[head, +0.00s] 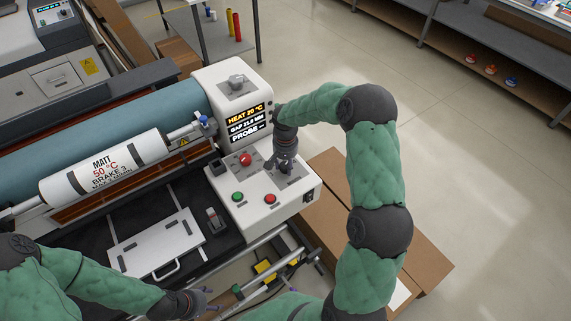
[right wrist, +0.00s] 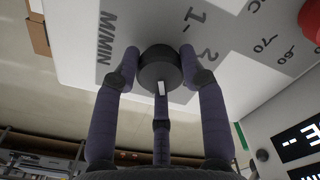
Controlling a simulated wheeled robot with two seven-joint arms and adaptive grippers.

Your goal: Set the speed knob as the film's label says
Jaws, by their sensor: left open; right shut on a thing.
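The speed knob (right wrist: 158,68) is a dark round knob with a white mark, on a light panel printed "M/MIN", "1" and "2". Which number the mark points at, I cannot tell. The white film roll (head: 105,168) lies in front of the teal roller. Its label reads "MATT", "50 °C", "BRAKE 3"; the last line is too small to read surely. My left gripper (head: 203,301) is open and empty near the bottom edge.
The control box (head: 222,213) carries a red knob (head: 246,159), a green button (head: 238,196) and a red button (head: 270,198). The display (head: 246,122) above reads "HEAT 20 °C", a gap value and "PROBE". A white plate (head: 155,243) with a handle lies front left.

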